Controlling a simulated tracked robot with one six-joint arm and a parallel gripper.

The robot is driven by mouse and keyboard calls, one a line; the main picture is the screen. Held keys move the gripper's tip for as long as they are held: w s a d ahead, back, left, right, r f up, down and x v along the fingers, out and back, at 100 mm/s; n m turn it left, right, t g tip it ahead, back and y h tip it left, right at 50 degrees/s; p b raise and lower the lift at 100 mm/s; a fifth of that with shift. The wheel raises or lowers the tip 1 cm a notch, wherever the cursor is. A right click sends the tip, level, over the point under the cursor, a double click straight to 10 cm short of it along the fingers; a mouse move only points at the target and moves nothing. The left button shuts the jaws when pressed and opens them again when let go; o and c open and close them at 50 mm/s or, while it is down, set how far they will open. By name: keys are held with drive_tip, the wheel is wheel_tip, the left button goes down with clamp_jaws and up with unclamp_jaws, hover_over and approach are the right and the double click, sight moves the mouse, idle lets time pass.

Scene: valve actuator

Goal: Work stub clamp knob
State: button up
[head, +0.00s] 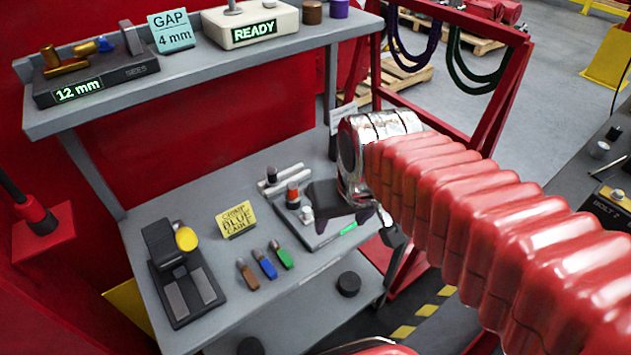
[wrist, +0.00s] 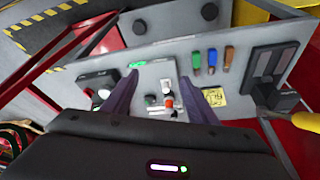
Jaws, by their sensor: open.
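A grey clamp-like fixture (head: 320,232) with a small green display lies on the workbench, partly covered by my gripper in the head view. It carries a red-and-dark knob (head: 293,193), a pale knob (head: 307,213) and a dark-topped post near white bars (head: 270,175). I cannot tell which is the stub clamp knob. In the wrist view, my gripper (wrist: 162,82) is open, its two dark fingers apart on either side of the fixture. The red knob (wrist: 169,102) and pale knob (wrist: 166,86) show between them. Nothing is between the fingers at grip height that I can see; contact is unclear.
On the bench lie a yellow "crimp blue cable" card (head: 236,219), several coloured pegs (head: 267,264) and a black press-like tool (head: 182,275). A shelf (head: 200,70) with gauges overhangs the back. A red frame with hanging cables (head: 490,90) stands right.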

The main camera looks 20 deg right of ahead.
drive_tip(key=w+d+m+g, duration=0.1)
drive_tip(key=w+m+g, duration=0.3)
drive_tip(key=w+m, duration=1.6)
drive_tip(key=w+r, duration=0.1)
drive_tip(key=w, duration=0.1)
drive_tip(key=shift+w+d+m, duration=0.15)
drive_tip(key=shift+w+m, duration=0.25)
drive_tip(key=shift+f, duration=0.15)
wheel_tip(320, 180, down, 14)
drive_tip(key=shift+r, duration=0.15)
drive_tip(key=shift+c, duration=0.7)
drive_tip(key=c, duration=0.9)
